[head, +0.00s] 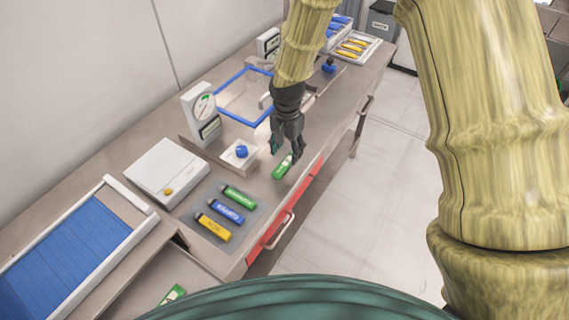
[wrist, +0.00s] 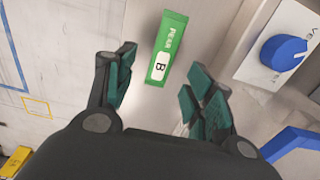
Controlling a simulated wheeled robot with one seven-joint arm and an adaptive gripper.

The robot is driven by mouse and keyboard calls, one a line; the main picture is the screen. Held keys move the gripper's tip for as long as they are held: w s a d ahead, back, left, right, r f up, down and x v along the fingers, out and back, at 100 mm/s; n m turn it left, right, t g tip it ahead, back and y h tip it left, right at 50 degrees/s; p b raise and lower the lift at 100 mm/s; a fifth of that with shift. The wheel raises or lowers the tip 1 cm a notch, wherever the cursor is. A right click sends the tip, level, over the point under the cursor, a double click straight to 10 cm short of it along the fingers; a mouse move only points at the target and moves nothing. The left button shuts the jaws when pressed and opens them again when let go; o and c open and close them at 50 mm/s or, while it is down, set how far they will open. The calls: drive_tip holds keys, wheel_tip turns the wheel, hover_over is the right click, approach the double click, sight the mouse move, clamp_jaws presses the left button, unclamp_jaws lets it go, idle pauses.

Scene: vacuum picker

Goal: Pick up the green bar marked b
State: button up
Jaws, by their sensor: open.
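The green bar marked B (wrist: 166,48) lies flat on the counter, with its white B label facing up in the wrist view. It also shows in the head view (head: 282,167), just below my gripper (head: 287,148) and near the counter's front edge. In the wrist view my gripper (wrist: 162,86) is open and empty. Its two dark fingers with green pads point towards the bar, one on each side of the bar's line. The bar's labelled end lies near the gap between the fingertips, and the bar appears apart from both fingers.
A blue knob on a white block (wrist: 284,52) stands close to the bar. Another green bar (head: 239,195), a blue bar (head: 226,211) and a yellow bar (head: 213,228) lie on a grey mat. A gauge stand (head: 203,115) and blue-rimmed basin (head: 238,118) are behind.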

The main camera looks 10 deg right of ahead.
sight(285, 164)
drive_tip(key=shift+w+a+f, duration=0.1)
drive_tip(key=shift+w+f, duration=0.1)
drive_tip(key=shift+w, duration=0.05)
drive_tip(key=shift+s+a+f+p, duration=0.2)
drive_tip(key=shift+s+f+p, duration=0.45)
drive_tip(key=shift+p, duration=0.25)
drive_tip(key=f, duration=0.1)
drive_tip(key=f+p, duration=0.1)
drive_tip(key=shift+w+a+f, duration=0.1)
drive_tip(key=shift+w+f, duration=0.2)
drive_tip(key=shift+w, duration=0.1)
drive_tip(key=shift+f, duration=0.2)
drive_tip(key=shift+s, duration=0.25)
drive_tip(key=shift+w+f, duration=0.1)
drive_tip(key=c, duration=1)
